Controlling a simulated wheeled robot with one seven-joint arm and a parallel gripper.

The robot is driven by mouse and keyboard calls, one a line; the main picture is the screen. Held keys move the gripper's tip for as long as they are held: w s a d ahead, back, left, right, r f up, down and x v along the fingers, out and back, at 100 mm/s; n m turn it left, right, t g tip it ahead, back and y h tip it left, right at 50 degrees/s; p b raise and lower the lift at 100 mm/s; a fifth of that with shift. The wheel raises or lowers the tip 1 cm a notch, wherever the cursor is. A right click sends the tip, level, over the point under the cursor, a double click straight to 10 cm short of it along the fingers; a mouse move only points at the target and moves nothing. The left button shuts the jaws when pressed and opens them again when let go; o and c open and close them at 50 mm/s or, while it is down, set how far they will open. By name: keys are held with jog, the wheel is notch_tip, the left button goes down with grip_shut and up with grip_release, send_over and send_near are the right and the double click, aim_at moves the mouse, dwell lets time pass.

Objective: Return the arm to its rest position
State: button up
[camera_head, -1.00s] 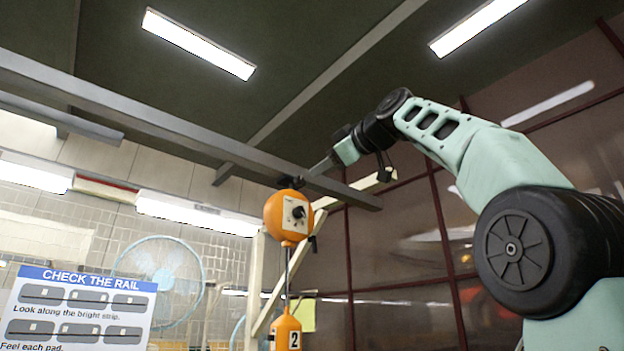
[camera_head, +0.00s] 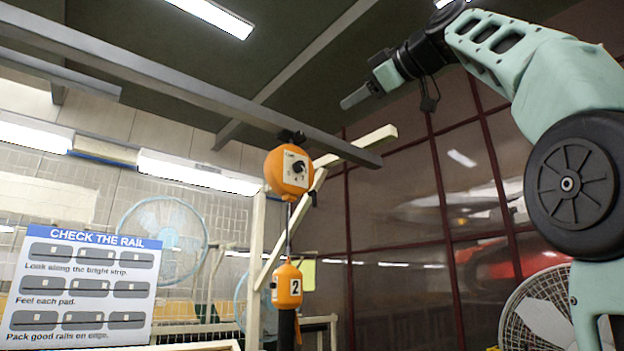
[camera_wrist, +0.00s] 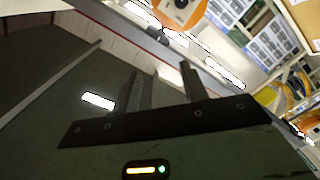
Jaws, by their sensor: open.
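My gripper (camera_head: 355,98) is raised high on the right half of the head view, to the right of and above the orange hanging tool balancer, with clear air between them. In the wrist view its two dark fingers (camera_wrist: 158,88) stand apart with nothing between them. My green and black arm is bent, its upper link sloping up and its forearm pointing left. The orange balancer (camera_head: 288,172) hangs from the grey overhead beam, and its lower part shows at the top of the wrist view (camera_wrist: 178,8).
The overhead beam (camera_head: 150,72) runs across from the upper left. An orange unit marked 2 (camera_head: 288,286) hangs on a cable below the balancer. A pale wooden bracket (camera_head: 350,150) stands behind. A rail-check sign (camera_head: 80,290) is at lower left, and a fan (camera_head: 545,305) at lower right.

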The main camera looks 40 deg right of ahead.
jog(key=w+a+f+m+g+y, duration=0.1)
jog(key=w+a+f+g+y, duration=0.15)
jog(key=w+f, duration=0.55)
jog(key=w+a+f+m+g+y, duration=0.15)
jog(key=w+a+f, duration=0.3)
jog(key=f, duration=0.45)
jog(key=w+a+f+g, duration=0.1)
jog(key=a+f+g, duration=0.2)
jog(key=a+f, duration=0.55)
jog(key=w+a+f+g, duration=0.2)
jog(key=a+f+g, duration=0.15)
jog(key=f, duration=0.95)
jog(key=s+a+f+g, duration=0.1)
jog(key=s+a+f, duration=0.2)
jog(key=f, duration=0.3)
jog(key=s+a+f+g+h, duration=0.1)
jog(key=s+a+f, duration=0.25)
jog(key=f, duration=0.35)
jog(key=s+a+f+g, duration=0.2)
jog(key=s+a+f, duration=0.15)
jog(key=f, duration=0.25)
jog(key=s+d+f+g+h, duration=0.2)
jog(key=s+f+g+h, duration=0.1)
jog(key=s+f, duration=1.3)
jog(key=shift+s+f+n, duration=0.35)
jog(key=shift+s+f, duration=0.05)
jog(key=shift+s, duration=0.85)
